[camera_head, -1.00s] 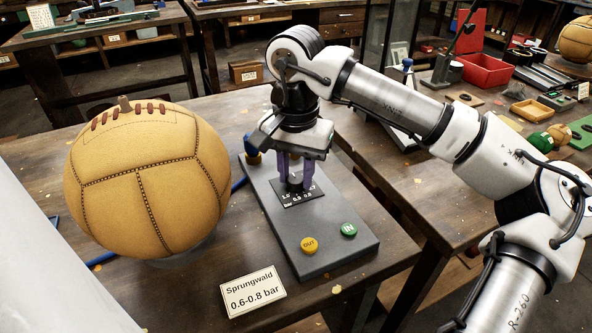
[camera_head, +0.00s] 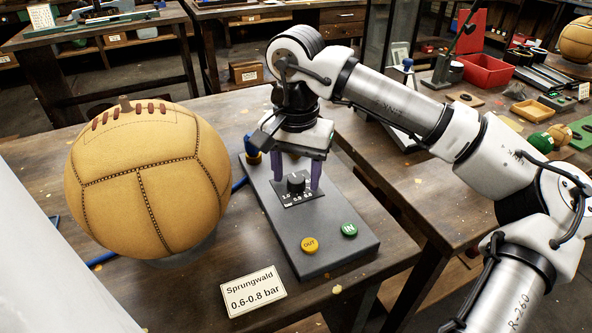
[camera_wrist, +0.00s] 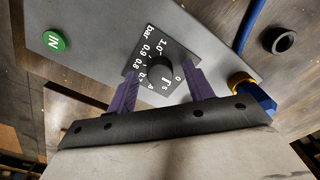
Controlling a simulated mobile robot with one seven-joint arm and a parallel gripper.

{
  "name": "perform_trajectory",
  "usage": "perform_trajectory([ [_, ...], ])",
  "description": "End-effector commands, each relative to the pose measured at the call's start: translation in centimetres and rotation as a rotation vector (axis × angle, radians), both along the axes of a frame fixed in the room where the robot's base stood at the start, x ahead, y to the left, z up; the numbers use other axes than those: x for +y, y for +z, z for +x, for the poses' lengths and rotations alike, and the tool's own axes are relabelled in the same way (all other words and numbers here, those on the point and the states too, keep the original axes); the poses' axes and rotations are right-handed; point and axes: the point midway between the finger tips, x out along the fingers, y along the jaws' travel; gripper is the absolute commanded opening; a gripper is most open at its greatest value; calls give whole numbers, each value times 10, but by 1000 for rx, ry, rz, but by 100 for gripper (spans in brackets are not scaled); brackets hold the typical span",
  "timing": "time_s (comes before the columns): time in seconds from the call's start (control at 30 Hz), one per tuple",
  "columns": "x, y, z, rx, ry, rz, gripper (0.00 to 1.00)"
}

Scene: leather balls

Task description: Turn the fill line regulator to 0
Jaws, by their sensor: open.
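The fill line regulator is a black knob (camera_head: 296,183) on a dark scale plate (camera_head: 303,197), set in a grey panel (camera_head: 330,245). In the wrist view the knob (camera_wrist: 160,69) stands in the middle of the plate, with the 0 mark beside it on the right. Which mark the knob points to is not clear. My gripper (camera_head: 297,188) is above the panel with its two purple fingers open, one on each side of the knob. The fingers (camera_wrist: 160,82) look apart from the knob in the wrist view. Nothing is held.
A yellow OUT button (camera_head: 309,245) and a green IN button (camera_head: 349,230) sit on the panel's near part. A large tan leather ball (camera_head: 150,185) stands to the left. A sign (camera_head: 253,290) reads Sprungwald 0.6-0.8 bar. A blue hose (camera_head: 239,184) runs left from the panel.

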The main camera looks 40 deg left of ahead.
Motion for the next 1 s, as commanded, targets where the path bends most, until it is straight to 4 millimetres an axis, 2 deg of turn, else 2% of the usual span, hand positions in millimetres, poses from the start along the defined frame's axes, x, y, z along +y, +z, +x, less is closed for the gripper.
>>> perform_trajectory([
  [0.17, 0, 16, 0, -2, 0, 0, 52],
  [0.5, 1, 92, 0, -3, -1, 1, 52],
  [0.7, 0, 125, 0, -1, 0, 0, 52],
  [0.83, 0, 135, 0, -1, 0, 0, 52],
  [1.0, 0, 138, 0, 0, 1, 0, 52],
])
